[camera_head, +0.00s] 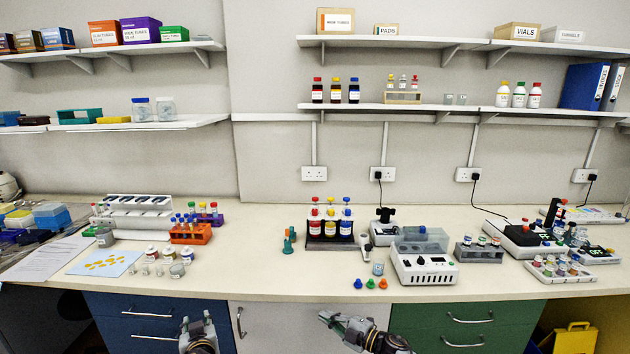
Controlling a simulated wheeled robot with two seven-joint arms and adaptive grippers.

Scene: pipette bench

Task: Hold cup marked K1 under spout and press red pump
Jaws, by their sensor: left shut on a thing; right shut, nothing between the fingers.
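A black rack (330,244) stands mid-bench with bottles topped in red, yellow and blue. The red-topped bottle (315,228) is at its left end. I cannot make out a spout on it. Any K1 mark is too small to read. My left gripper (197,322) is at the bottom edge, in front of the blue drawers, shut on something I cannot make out. My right gripper (326,318) is shut and empty below the bench edge.
A white device (424,269) stands right of the rack. Blue, green and orange pieces (370,283) lie near the front edge. An orange tube rack (190,234) and a blue sheet (104,263) are on the left.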

